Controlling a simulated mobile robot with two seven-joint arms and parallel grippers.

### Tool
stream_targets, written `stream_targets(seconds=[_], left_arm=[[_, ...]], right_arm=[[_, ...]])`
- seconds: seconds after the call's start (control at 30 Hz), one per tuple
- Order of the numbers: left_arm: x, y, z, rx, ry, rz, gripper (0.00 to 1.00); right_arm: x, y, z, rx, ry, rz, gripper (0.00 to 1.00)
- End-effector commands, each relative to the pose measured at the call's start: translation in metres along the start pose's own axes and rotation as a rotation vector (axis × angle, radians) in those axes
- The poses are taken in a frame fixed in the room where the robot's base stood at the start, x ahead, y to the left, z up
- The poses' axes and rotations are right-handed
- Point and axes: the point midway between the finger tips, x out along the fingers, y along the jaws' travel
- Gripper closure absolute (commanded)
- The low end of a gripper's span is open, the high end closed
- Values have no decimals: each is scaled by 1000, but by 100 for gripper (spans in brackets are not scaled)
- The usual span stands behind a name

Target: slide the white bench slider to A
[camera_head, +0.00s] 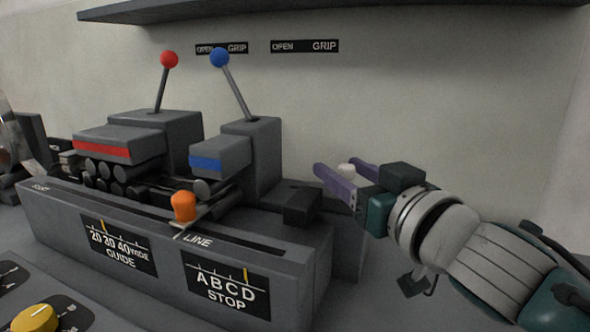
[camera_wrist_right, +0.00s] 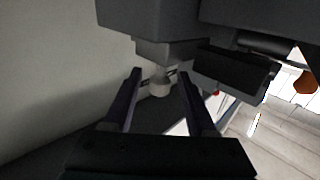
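The white slider knob (camera_head: 346,169) shows at the right end of the dark bench, between the purple fingers of my right gripper (camera_head: 337,167). In the right wrist view the knob (camera_wrist_right: 160,88) sits between the two open fingers (camera_wrist_right: 160,74), with a gap visible on each side. The fingers are apart and not closed on it. The STOP scale (camera_head: 227,285) on the bench front reads A B C D, and its yellow mark stands near D. My left gripper is not in view.
An orange knob (camera_head: 183,206) stands on the bench front by the LINE slot. Red-tipped (camera_head: 169,59) and blue-tipped (camera_head: 219,58) levers rise behind it. The GUIDE scale (camera_head: 119,246) is left of STOP. A yellow dial (camera_head: 36,318) is at lower left. A shelf (camera_head: 330,8) hangs above.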

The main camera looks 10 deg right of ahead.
Motion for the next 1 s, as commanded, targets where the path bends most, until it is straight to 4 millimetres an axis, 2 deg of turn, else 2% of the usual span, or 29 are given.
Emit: stream_targets(seconds=[0.07,0.47,1.0], left_arm=[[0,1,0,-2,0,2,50],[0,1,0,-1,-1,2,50],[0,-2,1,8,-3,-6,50]], right_arm=[[0,0,0,0,0,0,53],[0,0,0,0,0,0,98],[0,0,0,0,0,0,100]])
